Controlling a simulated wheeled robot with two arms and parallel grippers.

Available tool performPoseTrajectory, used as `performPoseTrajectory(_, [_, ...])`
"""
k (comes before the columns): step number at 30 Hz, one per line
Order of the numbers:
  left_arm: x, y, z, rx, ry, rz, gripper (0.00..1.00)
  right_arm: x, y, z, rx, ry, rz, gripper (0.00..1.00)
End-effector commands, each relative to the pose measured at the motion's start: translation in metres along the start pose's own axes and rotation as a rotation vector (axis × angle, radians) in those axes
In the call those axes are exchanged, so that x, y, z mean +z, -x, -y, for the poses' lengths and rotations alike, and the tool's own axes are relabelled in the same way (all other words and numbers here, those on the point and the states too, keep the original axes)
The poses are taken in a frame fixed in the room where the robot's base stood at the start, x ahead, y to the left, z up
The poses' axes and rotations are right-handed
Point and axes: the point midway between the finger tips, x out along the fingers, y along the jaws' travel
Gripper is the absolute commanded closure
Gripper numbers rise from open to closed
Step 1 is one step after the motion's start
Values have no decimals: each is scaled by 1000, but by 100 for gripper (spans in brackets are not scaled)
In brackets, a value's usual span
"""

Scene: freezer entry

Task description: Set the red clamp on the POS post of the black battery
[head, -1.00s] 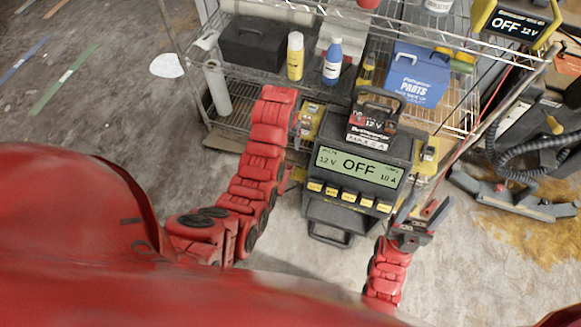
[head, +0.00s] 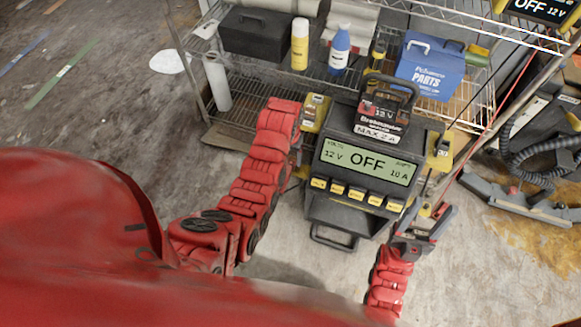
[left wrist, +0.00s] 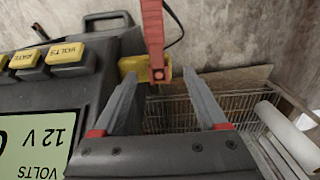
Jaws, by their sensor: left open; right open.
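A red clamp (left wrist: 153,30) shows in the left wrist view at a yellow holder (left wrist: 131,66) on the charger's side. My left gripper (left wrist: 159,78) is open, with its two fingers spread toward the clamp's lower end. I cannot tell whether they touch it. In the head view, the left gripper is mostly hidden beside the charger's left holder (head: 315,108). My right gripper (head: 428,222) is open near the charger's lower right. No POS mark is readable.
The charger (head: 330,135) reads OFF, 12 V, 10 A. A wire shelf behind holds a black toolbox (head: 250,35), a yellow bottle (head: 300,45), a blue bottle (head: 339,52) and a blue parts box (head: 430,70). Dark hoses (head: 520,140) lie at right. Floor at left is mostly clear.

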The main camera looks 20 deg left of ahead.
Motion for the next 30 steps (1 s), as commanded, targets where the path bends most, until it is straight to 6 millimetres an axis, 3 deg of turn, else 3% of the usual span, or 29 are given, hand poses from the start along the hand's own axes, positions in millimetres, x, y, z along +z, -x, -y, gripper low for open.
performPoseTrajectory(14, [-11,-46,-3,0,2,-2,25,0,3,0,0,0,0,42])
performPoseTrajectory(21, [-11,-49,-3,0,2,-3,25,0,2,0,0,0,0,42])
performPoseTrajectory(30, [-11,-49,-3,0,2,-3,77,0,2,0,0,0,0,42])
